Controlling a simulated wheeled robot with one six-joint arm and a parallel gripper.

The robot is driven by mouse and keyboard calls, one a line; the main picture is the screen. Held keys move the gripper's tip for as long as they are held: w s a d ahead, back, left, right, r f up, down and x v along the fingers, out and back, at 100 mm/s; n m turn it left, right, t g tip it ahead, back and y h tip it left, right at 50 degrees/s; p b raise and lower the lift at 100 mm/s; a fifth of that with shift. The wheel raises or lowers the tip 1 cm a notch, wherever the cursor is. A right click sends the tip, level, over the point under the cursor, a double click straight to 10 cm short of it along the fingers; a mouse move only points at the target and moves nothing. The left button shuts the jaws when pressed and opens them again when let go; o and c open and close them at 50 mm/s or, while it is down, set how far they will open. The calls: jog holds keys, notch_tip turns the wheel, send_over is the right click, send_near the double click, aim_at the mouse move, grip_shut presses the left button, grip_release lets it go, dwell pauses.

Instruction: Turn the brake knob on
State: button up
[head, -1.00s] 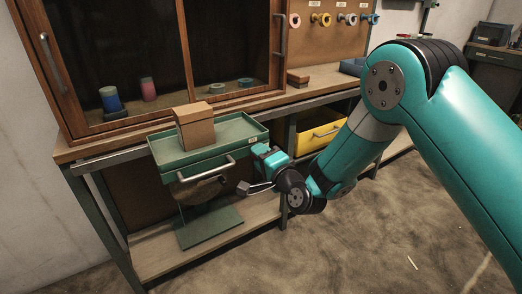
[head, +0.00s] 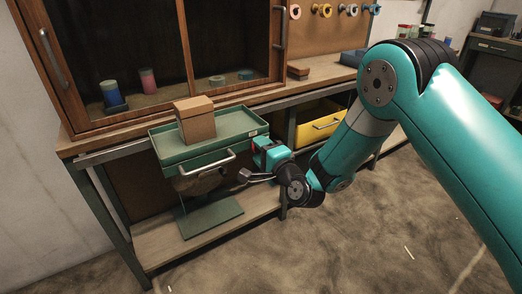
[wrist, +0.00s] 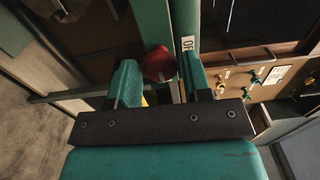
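The red brake knob (wrist: 160,65) shows in the wrist view, in front of a green post with a white label (wrist: 187,44). The label's letters look like "OFF", partly cut off by the viewing angle. My gripper (wrist: 161,82) is open, with one teal finger left of the knob and one right of it. The knob lies ahead of and between the fingertips; I cannot tell whether they touch it. In the head view my gripper (head: 260,145) is at the right front corner of the green tray (head: 240,127), and the knob is not clearly visible.
A cardboard box (head: 196,124) stands on the tray. A wood-framed cabinet (head: 185,45) with spools is behind it. A yellow drawer (head: 320,123) is to the right under the bench.

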jog(key=shift+o, duration=0.9)
jog(key=shift+f, duration=0.1)
jog(key=b+v, duration=1.7)
jog(key=b, duration=0.3)
jog(key=shift+d, duration=0.2)
jog(key=shift+s, duration=0.15)
